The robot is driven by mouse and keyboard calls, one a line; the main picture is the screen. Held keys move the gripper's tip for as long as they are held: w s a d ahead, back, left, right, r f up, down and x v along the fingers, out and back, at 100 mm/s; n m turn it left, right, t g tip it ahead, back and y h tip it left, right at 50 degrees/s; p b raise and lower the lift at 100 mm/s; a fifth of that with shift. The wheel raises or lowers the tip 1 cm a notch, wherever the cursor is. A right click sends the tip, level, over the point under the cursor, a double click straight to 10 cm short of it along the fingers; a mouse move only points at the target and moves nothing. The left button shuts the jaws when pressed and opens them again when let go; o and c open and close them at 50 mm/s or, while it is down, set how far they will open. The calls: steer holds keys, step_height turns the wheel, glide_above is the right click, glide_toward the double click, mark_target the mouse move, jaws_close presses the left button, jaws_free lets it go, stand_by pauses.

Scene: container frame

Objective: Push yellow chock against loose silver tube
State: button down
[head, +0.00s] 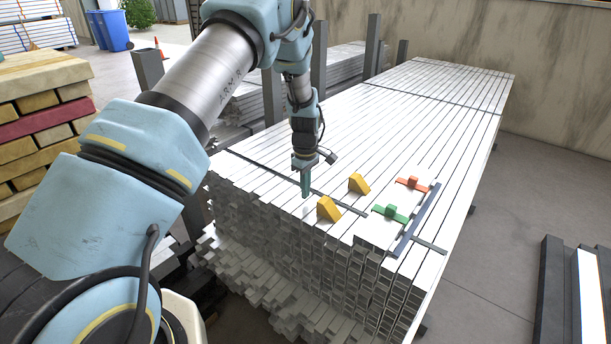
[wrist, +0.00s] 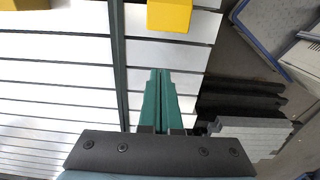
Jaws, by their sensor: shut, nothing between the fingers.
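Two yellow wedge-shaped chocks lie on the stack of silver tubes (head: 440,110). The nearer chock (head: 328,209) is close to the stack's near end; the farther chock (head: 358,184) is behind it to the right. My gripper (head: 305,193) is shut and empty, pointing down just left of the nearer chock. In the wrist view its green fingers (wrist: 161,78) are together over the tubes, with one yellow chock (wrist: 170,14) ahead of them and apart from them. The other chock (wrist: 22,4) is cut off at the upper left. I cannot tell which silver tube is loose.
A dark strap (head: 340,203) crosses the stack. A green-handled piece (head: 390,213), a red-handled piece (head: 412,184) and a dark bar (head: 418,218) lie right of the chocks. Dark uprights (head: 319,60) stand along the left side. Timber (head: 40,110) is piled at far left.

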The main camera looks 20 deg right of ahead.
mark_target(337, 215)
steer(key=shift+f, duration=0.95)
steer(key=shift+s+d+r+p, duration=0.15)
steer(key=shift+s+d+p, duration=0.15)
steer(key=shift+s, duration=0.35)
steer(key=shift+s+d+r+p, duration=0.15)
steer(key=shift+s+d, duration=0.25)
steer(key=shift+s, duration=0.2)
steer(key=shift+s+d+f, duration=0.15)
steer(key=shift+s+d, duration=0.15)
steer(key=shift+s, duration=0.2)
steer(key=s+d, duration=0.1)
steer(key=s, duration=0.1)
steer(key=s+d, duration=0.1)
steer(key=s, duration=0.1)
steer(key=s+d, duration=0.1)
steer(key=s, duration=0.1)
steer(key=shift+s+d+p, duration=0.25)
steer(key=shift+p, duration=0.05)
